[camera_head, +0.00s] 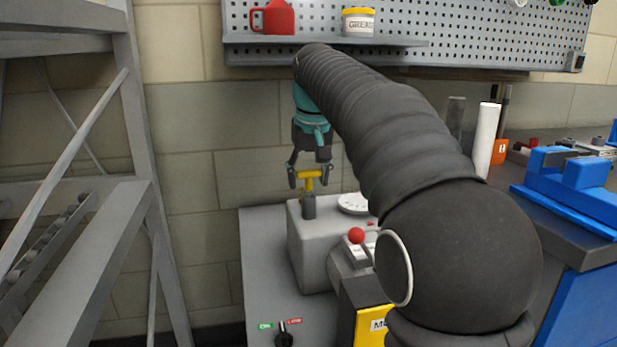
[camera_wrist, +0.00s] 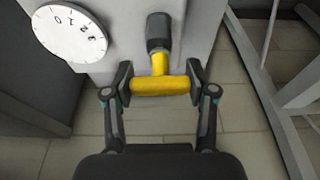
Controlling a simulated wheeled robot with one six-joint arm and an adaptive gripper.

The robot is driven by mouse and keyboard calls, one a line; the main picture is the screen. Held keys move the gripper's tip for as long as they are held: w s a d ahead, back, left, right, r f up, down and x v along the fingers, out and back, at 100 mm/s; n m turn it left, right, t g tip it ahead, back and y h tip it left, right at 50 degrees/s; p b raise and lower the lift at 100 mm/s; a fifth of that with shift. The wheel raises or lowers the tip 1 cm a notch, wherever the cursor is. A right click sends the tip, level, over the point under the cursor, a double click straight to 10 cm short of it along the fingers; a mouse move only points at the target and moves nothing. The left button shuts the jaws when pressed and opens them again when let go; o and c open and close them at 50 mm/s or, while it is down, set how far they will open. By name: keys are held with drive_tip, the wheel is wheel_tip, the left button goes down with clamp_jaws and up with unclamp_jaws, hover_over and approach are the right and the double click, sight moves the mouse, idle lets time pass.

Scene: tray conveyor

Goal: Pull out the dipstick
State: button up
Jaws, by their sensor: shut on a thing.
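The dipstick has a yellow T-shaped handle (camera_head: 311,181), which stands above a dark grey tube (camera_head: 309,206) on top of a light grey housing (camera_head: 312,245). In the wrist view the yellow handle (camera_wrist: 160,86) lies crosswise between the two finger pads, and its stem runs to the dark tube (camera_wrist: 158,31). My gripper (camera_head: 310,174) comes from above and is shut on the handle, with one pad at each end; it also shows in the wrist view (camera_wrist: 160,84). The lower part of the dipstick is hidden in the tube and housing.
A white dial (camera_head: 353,203) sits on the housing beside the tube. A lever with a red knob (camera_head: 356,236) stands in front. A grey metal frame (camera_head: 140,130) is at left. A blue vise (camera_head: 580,175) is on the right bench, and a pegboard shelf (camera_head: 320,40) hangs behind.

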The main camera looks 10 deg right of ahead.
drive_tip(key=shift+r+p, duration=0.45)
drive_tip(key=shift+r, duration=0.45)
drive_tip(key=shift+r, duration=1.55)
drive_tip(key=shift+r, duration=1.9)
